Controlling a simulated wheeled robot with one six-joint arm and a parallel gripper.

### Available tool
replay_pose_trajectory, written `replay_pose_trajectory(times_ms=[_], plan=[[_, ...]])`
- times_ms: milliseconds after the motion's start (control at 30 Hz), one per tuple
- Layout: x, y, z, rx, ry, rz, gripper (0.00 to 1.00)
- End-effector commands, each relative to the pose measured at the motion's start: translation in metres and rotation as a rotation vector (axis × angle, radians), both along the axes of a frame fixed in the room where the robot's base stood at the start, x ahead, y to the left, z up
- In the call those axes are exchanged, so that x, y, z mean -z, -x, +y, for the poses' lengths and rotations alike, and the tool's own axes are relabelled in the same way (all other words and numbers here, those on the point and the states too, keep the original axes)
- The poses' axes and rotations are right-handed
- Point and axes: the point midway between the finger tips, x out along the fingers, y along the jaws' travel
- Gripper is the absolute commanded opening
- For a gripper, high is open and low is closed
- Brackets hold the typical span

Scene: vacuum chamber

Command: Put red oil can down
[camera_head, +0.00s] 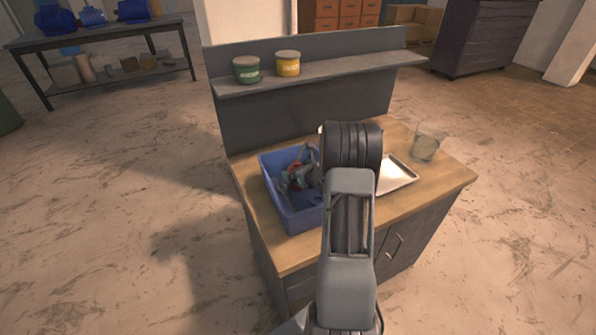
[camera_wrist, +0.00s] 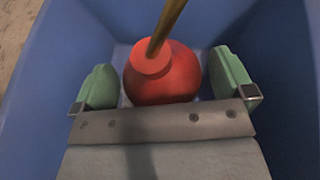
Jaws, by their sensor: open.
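The red oil can (camera_wrist: 163,77) with its brass-coloured spout is inside the blue bin (camera_wrist: 288,60) in the wrist view. It stands between the two green fingertips of my gripper (camera_wrist: 165,88), which are apart, with a gap showing at least on the right side. The spout points up and out of the top of the picture. In the head view my gripper (camera_head: 300,172) reaches down into the blue bin (camera_head: 302,219) on the wooden worktop. A small red part of the oil can (camera_head: 294,167) shows there; my arm and gripper hide the rest.
A metal tray (camera_head: 397,175) lies right of the bin, partly behind my arm. A clear glass container (camera_head: 427,145) stands at the worktop's right.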

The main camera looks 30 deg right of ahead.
Motion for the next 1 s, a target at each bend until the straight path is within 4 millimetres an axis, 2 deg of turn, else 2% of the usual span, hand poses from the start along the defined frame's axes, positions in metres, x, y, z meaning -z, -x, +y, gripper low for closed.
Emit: replay_pose_trajectory(times_ms=[200,267,600,800,1000], plan=[[-0.020,0.000,0.000,0.001,-0.002,0.000,1.00],[-0.017,0.015,-0.002,0.004,0.001,-0.002,1.00],[-0.043,0.079,-0.004,0.003,0.002,-0.002,1.00],[-0.053,0.101,-0.004,0.001,0.002,-0.002,1.00],[-0.064,0.105,-0.001,0.054,-0.049,0.014,1.00]])
